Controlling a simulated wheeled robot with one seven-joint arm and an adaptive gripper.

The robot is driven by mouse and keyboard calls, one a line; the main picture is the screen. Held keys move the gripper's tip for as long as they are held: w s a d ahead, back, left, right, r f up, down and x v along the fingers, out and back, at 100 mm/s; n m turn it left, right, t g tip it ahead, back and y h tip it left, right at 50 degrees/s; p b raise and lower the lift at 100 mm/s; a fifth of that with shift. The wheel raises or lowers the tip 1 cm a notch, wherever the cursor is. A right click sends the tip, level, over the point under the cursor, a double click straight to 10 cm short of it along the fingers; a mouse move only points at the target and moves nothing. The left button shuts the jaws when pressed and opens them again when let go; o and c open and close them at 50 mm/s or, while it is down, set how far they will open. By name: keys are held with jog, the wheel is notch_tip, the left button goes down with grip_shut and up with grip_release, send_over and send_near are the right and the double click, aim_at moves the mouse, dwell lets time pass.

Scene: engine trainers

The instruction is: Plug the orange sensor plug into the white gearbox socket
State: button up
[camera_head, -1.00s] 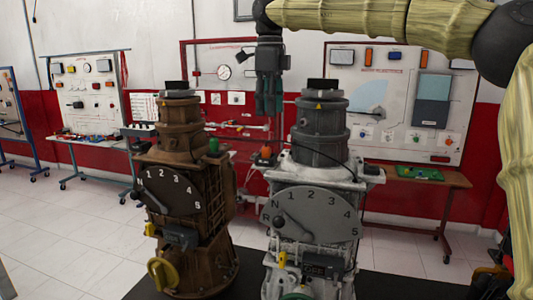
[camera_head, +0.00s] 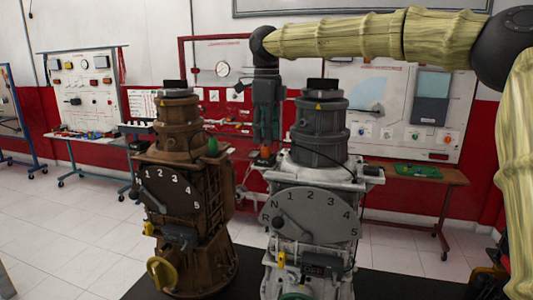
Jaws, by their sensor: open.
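The white gearbox (camera_head: 283,184) stands in the centre, with a grey cylinder (camera_head: 320,130) on top and a numbered dial (camera_head: 312,213) on its front. The small orange plug (camera_head: 265,154) is upright at the left end of the gearbox's top. My gripper (camera_head: 266,143) points straight down over the plug, its open fingertips at or just above the plug's top. I cannot tell whether they touch it. The fingers hide part of the plug, and I cannot make out the socket opening for certain.
A brown gearbox (camera_head: 168,191) with a green piece (camera_head: 212,145) on top stands close on the left. The grey cylinder is just right of my gripper. Training panels (camera_head: 80,90) and a wooden bench (camera_head: 430,177) stand behind. White floor (camera_head: 60,230) is clear at left.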

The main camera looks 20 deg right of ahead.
aim_at(265, 154)
jog(key=shift+w+f+p, duration=0.2)
jog(key=shift+f+p, duration=0.2)
jog(key=shift+f, duration=1.6)
jog(key=shift+a, duration=0.1)
jog(key=c, duration=1)
